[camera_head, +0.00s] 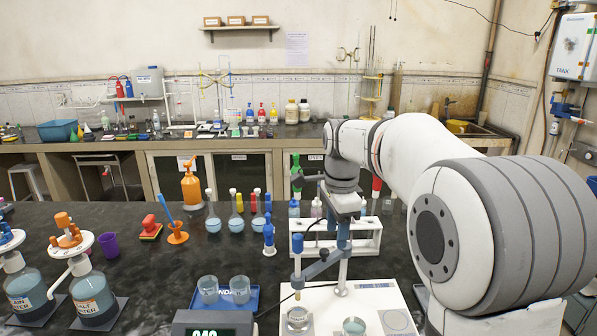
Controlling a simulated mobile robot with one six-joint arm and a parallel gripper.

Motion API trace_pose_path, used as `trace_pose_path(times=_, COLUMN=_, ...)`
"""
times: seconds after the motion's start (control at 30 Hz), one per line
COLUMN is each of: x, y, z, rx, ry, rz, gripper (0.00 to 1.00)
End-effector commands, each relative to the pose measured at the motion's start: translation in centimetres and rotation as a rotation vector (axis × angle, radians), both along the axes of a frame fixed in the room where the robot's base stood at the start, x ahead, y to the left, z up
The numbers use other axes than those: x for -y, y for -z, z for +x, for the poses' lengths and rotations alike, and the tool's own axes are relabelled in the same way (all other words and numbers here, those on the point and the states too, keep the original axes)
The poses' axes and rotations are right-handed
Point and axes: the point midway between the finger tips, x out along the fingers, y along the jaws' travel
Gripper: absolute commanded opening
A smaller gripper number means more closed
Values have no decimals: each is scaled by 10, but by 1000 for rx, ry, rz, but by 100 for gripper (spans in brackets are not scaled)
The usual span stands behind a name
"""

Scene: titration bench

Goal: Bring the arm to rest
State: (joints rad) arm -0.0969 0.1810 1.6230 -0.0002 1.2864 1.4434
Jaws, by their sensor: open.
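My arm reaches in from the right and bends down at the wrist. My gripper (343,212) is at its end, above the bench and in front of the white rack (360,240). It is open, and I see nothing held in it. Its fingertips are small and hard to separate from the stand behind or below them. Whether it touches the stand, I cannot tell.
Below stands a white plate (375,300) with a post, blue clamp (322,264) and small glass vessels. Two beakers (240,289) sit on a blue pad. Flasks (236,222) and an orange bottle (192,188) stand left. Bare dark bench lies centre-left.

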Motion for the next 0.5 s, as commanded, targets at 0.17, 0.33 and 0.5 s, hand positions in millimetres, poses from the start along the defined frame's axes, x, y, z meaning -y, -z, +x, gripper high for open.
trace_pose_path(times=0.17, x=19, y=2, z=-69, rx=61, ry=-356, rz=-26, gripper=45)
trace_pose_path(times=0.33, x=33, y=19, z=-134, rx=113, ry=-704, rz=-75, gripper=45)
trace_pose_path(times=0.5, x=43, y=46, z=-194, rx=152, ry=-1026, rz=-138, gripper=45)
